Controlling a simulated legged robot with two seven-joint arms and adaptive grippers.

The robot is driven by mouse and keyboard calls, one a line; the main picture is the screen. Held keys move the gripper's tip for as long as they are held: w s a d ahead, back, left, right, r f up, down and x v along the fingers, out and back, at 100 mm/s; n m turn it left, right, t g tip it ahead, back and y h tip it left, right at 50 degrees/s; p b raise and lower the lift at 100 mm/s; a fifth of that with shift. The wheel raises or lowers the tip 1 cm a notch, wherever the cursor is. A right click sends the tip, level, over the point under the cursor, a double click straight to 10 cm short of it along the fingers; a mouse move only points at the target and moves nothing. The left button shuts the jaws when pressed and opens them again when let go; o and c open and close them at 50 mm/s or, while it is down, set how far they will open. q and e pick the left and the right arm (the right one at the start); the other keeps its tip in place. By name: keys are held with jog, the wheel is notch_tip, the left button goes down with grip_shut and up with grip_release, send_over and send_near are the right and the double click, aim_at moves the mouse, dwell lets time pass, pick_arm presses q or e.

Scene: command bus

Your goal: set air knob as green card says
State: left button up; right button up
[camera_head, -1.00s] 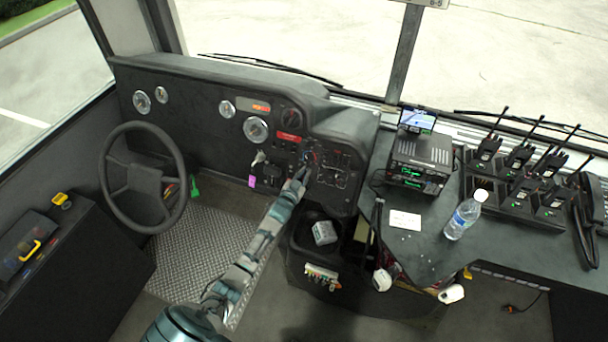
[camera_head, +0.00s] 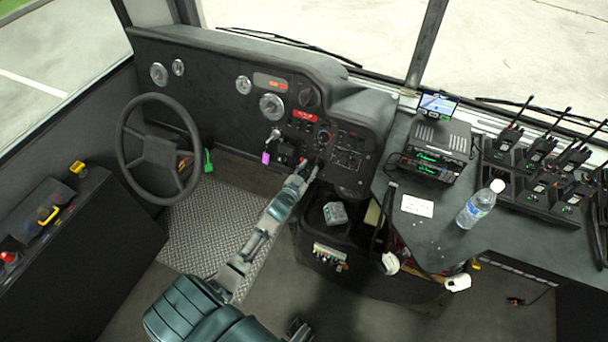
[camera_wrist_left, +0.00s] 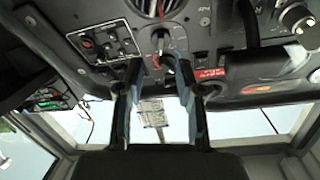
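A round knob with a red and blue ring (camera_head: 324,135) sits on the dark dash panel right of the steering wheel. A dark knob (camera_wrist_left: 160,40) on the panel shows just beyond my left fingers in the left wrist view. My left gripper (camera_head: 310,168) is just below the panel knobs; its fingers (camera_wrist_left: 157,75) are apart with nothing between them. Contact with a knob cannot be told. I cannot make out a green card; a small green item (camera_head: 208,160) hangs beside the steering wheel. A dark part (camera_head: 298,329) at the bottom edge may be my right gripper.
The steering wheel (camera_head: 158,150) is left of my arm. A pink key tag (camera_head: 266,157) hangs close to the left gripper. A white card (camera_head: 417,206), a water bottle (camera_head: 480,204) and a radio unit (camera_head: 436,148) are on the right counter.

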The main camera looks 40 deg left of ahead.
pick_arm(q)
jog(key=v, duration=0.3)
jog(key=shift+s, duration=0.4)
